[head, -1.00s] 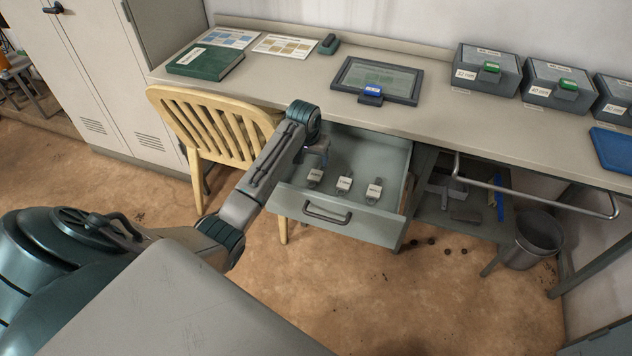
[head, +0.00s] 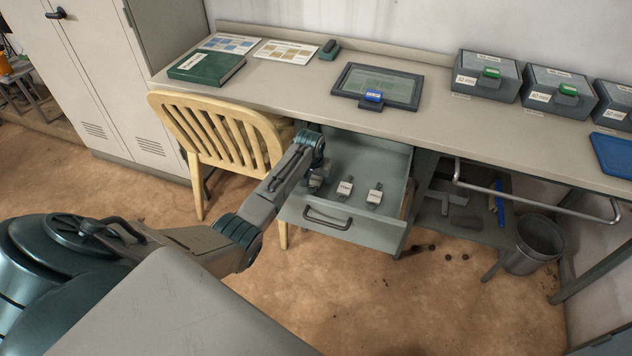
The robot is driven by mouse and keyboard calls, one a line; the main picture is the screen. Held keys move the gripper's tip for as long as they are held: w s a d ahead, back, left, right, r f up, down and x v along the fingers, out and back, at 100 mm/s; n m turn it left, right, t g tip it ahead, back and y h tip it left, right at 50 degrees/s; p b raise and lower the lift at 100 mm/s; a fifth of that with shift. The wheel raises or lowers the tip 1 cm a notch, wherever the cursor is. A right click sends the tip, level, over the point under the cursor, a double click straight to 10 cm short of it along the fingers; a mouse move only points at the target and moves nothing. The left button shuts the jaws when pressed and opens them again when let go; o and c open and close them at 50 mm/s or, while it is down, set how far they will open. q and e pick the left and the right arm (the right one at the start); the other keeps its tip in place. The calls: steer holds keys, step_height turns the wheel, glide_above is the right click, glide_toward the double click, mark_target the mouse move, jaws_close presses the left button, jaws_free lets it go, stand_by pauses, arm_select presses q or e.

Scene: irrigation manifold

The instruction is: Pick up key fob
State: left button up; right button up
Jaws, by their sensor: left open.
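Two pale key fobs show in the open grey drawer (head: 390,226): a middle key fob (head: 345,187) and a right key fob (head: 374,195). Each lies flat with a label on it. My left gripper (head: 316,184) is down inside the drawer at its left side, left of the middle fob. It is open, and its fingers are small and partly hidden by the wrist. The left key fob is hidden at or under the gripper, and I cannot tell whether the fingers touch it. My right gripper is not in view.
A wooden chair (head: 213,132) stands close to the left of the drawer. The desk (head: 300,80) overhangs the drawer's back and carries a tablet (head: 388,85), a green book (head: 206,67) and several grey boxes. A bin (head: 535,244) stands at the right.

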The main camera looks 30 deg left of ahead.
mark_target(316, 179)
arm_select(q)
steer(key=c, duration=1.1)
steer(key=shift+o, duration=0.2)
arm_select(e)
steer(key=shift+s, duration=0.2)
arm_select(q)
steer(key=shift+r, duration=0.1)
steer(key=shift+r, duration=0.35)
step_height(316, 179, up, 9)
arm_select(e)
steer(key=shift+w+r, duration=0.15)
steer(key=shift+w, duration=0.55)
